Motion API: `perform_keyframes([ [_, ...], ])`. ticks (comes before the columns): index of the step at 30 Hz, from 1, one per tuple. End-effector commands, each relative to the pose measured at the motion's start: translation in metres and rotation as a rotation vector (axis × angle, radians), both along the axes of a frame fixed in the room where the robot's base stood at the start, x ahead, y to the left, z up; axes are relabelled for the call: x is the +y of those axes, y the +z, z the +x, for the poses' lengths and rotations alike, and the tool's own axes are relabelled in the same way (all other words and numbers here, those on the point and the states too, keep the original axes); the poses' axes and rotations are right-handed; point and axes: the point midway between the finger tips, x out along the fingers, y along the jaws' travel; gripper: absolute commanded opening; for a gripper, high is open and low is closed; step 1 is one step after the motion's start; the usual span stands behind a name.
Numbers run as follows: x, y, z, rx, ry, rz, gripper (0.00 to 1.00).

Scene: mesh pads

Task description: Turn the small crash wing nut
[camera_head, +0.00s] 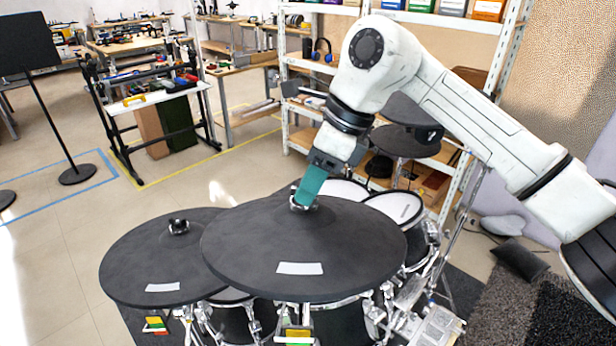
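My gripper (302,203), with teal fingers, points down at the centre of the larger-looking dark cymbal pad (245,248). Its fingertips are at the wing nut (296,207) on top of that pad. Most of this nut is hidden by the fingers, and I cannot tell whether they are closed on it. A second dark cymbal pad (135,268) lies to the left, partly behind the first, with its own wing nut (178,226) standing free. The frame does not show for sure which pad is the small crash.
Mesh drum pads (394,207) and metal stands sit behind and below the cymbals. Another dark cymbal (402,143) is behind my arm. A shelf and workbenches stand farther back. Open floor (75,245) lies at the left.

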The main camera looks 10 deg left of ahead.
Motion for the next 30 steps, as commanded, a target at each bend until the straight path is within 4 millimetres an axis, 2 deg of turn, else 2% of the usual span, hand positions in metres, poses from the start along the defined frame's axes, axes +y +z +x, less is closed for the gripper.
perform_keyframes([
  [9, 0.0009, -0.0022, 0.0, -0.001, 0.0, 0.0, 0.34],
  [20, 0.0008, -0.0019, -0.0002, 0.0, 0.0, 0.0, 0.0],
  [30, 0.001, -0.0019, -0.0013, 0.001, 0.0, -0.001, 0.0],
])
